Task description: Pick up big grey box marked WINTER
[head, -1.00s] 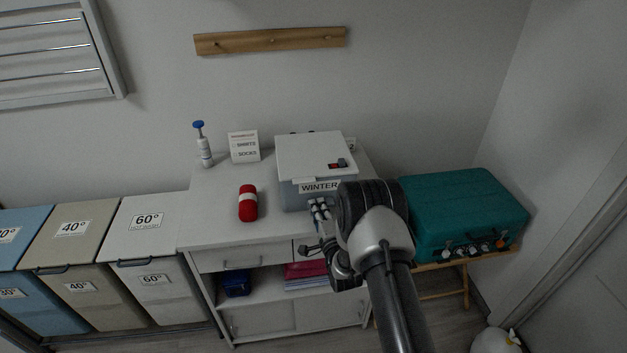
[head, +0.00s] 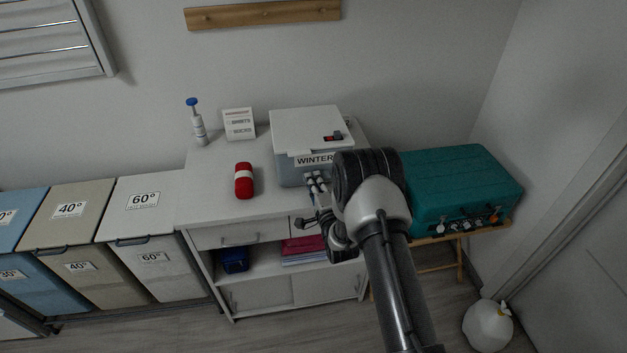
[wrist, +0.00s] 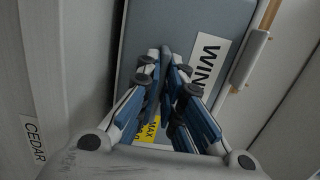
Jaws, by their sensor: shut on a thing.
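The big grey box marked WINTER (head: 290,174) stands on top of the white cabinet, with a pale lid (head: 303,127) and the label on its front. A small red and dark item (head: 334,136) lies on the lid. My gripper (head: 314,184) is at the box's front, below the label, partly hidden by my arm. In the wrist view, the fingers (wrist: 167,60) are closed together against the grey box front (wrist: 190,22), beside the WINTER label. What part they grip is hidden. A yellow MAX label shows behind the fingers. I see no clear gap under the box.
A teal suitcase (head: 455,185) stands on a stand at right. Laundry bins (head: 145,205) line the left. A white container (head: 487,326) is on the floor.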

